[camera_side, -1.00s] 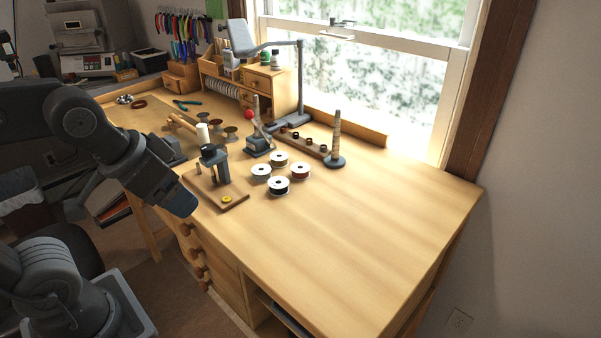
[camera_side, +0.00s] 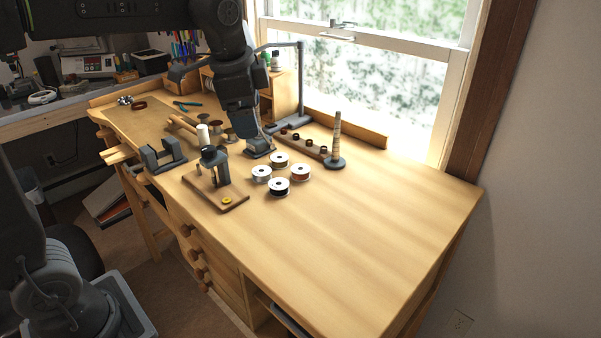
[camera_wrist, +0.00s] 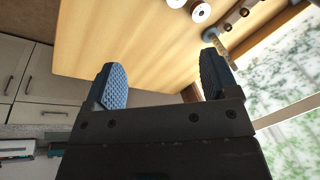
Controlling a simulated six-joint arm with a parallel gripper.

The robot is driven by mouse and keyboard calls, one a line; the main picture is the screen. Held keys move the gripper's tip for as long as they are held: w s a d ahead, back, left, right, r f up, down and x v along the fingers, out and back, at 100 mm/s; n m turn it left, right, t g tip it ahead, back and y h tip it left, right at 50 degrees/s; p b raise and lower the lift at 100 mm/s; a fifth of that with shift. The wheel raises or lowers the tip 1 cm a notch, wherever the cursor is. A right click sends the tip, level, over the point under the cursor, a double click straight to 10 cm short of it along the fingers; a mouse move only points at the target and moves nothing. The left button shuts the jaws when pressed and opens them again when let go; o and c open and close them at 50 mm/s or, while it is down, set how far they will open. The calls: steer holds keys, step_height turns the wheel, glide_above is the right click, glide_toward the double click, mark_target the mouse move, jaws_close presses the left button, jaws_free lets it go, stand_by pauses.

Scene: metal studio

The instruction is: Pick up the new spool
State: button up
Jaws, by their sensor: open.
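Several white-flanged spools stand in a cluster on the bench: a rear one (camera_side: 279,160), a left one (camera_side: 261,174), a right one (camera_side: 300,172) and a front one (camera_side: 278,187). I cannot tell which is the new spool. My gripper (camera_side: 256,130) hangs over the back of the bench, behind and left of the cluster, apart from the spools. In the wrist view my gripper (camera_wrist: 164,75) is open, with two ribbed blue fingers and nothing between them.
A grey press on a wooden board (camera_side: 235,205) stands left of the spools. A tapered ring mandrel (camera_side: 337,140) and a wooden rack (camera_side: 300,143) stand behind them. Brown reels (camera_side: 228,134) sit farther left. The front right of the bench (camera_side: 370,235) is clear.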

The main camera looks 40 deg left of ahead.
steer(key=w+a+f+m+g, duration=0.15)
steer(key=w+m, duration=0.35)
steer(key=w, duration=0.6)
steer(key=m+g+y, duration=0.1)
steer(key=m, duration=0.3)
glide_toward(301, 166)
steer(key=f, duration=0.3)
steer(key=shift+s+a, duration=0.15)
steer(key=shift+s, duration=0.05)
steer(key=shift+s+a+f, duration=0.1)
steer(key=shift+f, duration=1.4)
steer(key=shift+a+f, duration=0.15)
steer(key=shift+f, duration=1.4)
